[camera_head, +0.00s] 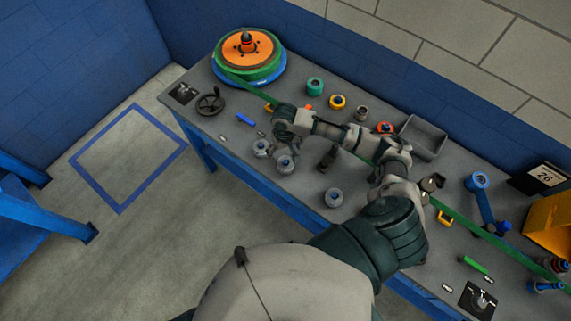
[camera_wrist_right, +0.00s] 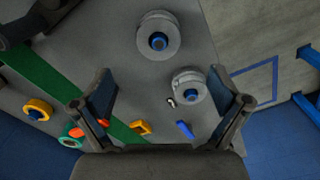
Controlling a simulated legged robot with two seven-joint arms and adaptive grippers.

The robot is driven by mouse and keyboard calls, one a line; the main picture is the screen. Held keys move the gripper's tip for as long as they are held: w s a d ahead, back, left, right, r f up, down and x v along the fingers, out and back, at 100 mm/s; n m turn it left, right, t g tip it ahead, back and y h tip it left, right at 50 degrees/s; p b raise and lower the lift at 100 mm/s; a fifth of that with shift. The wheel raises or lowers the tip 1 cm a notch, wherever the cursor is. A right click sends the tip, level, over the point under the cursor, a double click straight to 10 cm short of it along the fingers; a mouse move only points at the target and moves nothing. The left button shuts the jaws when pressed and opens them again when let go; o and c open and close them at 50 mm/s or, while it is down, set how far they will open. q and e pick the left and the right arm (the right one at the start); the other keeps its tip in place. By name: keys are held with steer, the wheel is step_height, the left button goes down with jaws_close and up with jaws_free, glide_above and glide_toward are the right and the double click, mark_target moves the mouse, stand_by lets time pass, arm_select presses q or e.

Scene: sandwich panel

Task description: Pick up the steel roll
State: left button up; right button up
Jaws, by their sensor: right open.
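Several grey steel rolls with blue centres stand on the grey table. In the head view one (camera_head: 261,148) is nearest the front edge at left, another (camera_head: 285,164) is beside it, and a third (camera_head: 333,197) is further right. My right gripper (camera_head: 284,128) is over the table just behind the first two. In the right wrist view my right gripper (camera_wrist_right: 162,78) is open and empty. One roll (camera_wrist_right: 188,88) shows near its right finger, and another (camera_wrist_right: 158,38) lies further up, beyond the fingertips. My left gripper is not in view.
A green strip (camera_head: 460,218) runs along the table from an orange-and-green reel (camera_head: 249,51). A blue block (camera_head: 245,118), a black handwheel (camera_head: 210,102), coloured rings and a grey bin (camera_head: 424,138) are around. An orange box (camera_head: 553,225) stands at right.

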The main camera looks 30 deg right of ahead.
mark_target(286, 161)
step_height(286, 161, down, 5)
steer(key=shift+f, duration=0.1)
steer(key=shift+s+d+f+p, duration=0.15)
steer(key=shift+f+p, duration=0.25)
steer(key=shift+f, duration=2.15)
steer(key=shift+c, duration=0.3)
steer(key=c, duration=1.6)
step_height(286, 161, up, 10)
steer(key=shift+r, duration=0.1)
